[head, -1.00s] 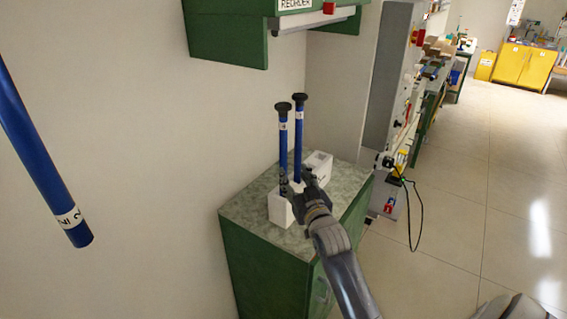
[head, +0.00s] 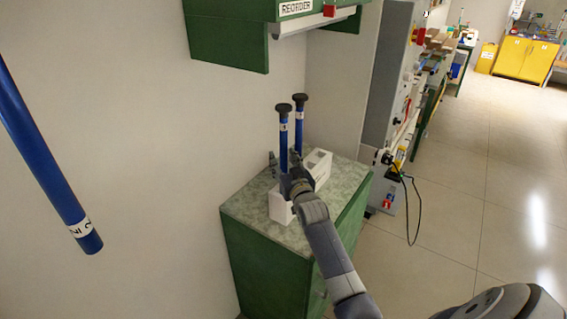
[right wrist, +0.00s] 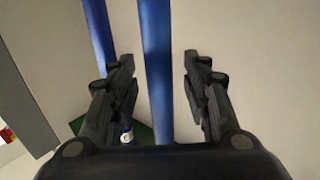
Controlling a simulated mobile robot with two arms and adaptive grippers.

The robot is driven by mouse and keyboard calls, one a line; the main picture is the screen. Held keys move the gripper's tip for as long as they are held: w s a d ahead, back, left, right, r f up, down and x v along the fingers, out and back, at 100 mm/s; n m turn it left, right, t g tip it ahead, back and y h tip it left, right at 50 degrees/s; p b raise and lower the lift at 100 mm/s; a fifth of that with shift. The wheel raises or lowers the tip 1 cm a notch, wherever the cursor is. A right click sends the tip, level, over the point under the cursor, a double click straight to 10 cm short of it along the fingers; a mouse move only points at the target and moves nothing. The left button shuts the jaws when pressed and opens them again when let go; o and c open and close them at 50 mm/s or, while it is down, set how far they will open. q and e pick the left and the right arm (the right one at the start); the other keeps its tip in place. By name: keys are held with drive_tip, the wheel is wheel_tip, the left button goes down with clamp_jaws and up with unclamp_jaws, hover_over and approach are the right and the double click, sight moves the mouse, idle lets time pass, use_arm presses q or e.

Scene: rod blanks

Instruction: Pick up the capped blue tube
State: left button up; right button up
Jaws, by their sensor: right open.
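Two blue tubes with black caps stand upright in a white rack (head: 281,208) on the cabinet. The nearer capped blue tube (head: 284,132) is on the left, the farther one (head: 299,116) just right of it. My right gripper (head: 285,163) is open, low on the nearer tube, with a finger on each side. In the right wrist view, a blue tube (right wrist: 157,65) runs between the open fingers, with gaps on both sides. The other tube (right wrist: 99,30) shows behind, to the left. My left gripper is not in view.
A blue tube (head: 42,155) without a visible cap and with a white label hangs tilted at the far left. The green cabinet (head: 262,258) has a speckled top with free room left of the rack. A green overhead shelf (head: 225,38) is above. Open floor lies right.

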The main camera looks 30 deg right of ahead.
sight(287, 128)
drive_tip(key=shift+c, duration=0.6)
clamp_jaws()
drive_tip(key=shift+s+d+r+b, duration=0.15)
drive_tip(key=shift+r+b, duration=0.1)
drive_tip(key=shift+b, duration=0.2)
drive_tip(key=r+b, duration=0.1)
drive_tip(key=r, duration=0.6)
drive_tip(key=r+b, duration=0.1)
drive_tip(key=r, duration=0.3)
drive_tip(key=shift+s+d+b, duration=0.1)
drive_tip(key=shift+s+b, duration=0.15)
drive_tip(key=shift+b, duration=0.1)
drive_tip(key=s+d+b, duration=0.2)
drive_tip(key=s+d, duration=0.1)
drive_tip(key=s, duration=0.6)
drive_tip(key=s+d+b, duration=0.3)
drive_tip(key=s+d, duration=0.1)
drive_tip(key=s, duration=0.4)
drive_tip(key=shift+s+b, duration=0.3)
drive_tip(key=shift+s, duration=0.05)
drive_tip(key=shift+d+r, duration=0.1)
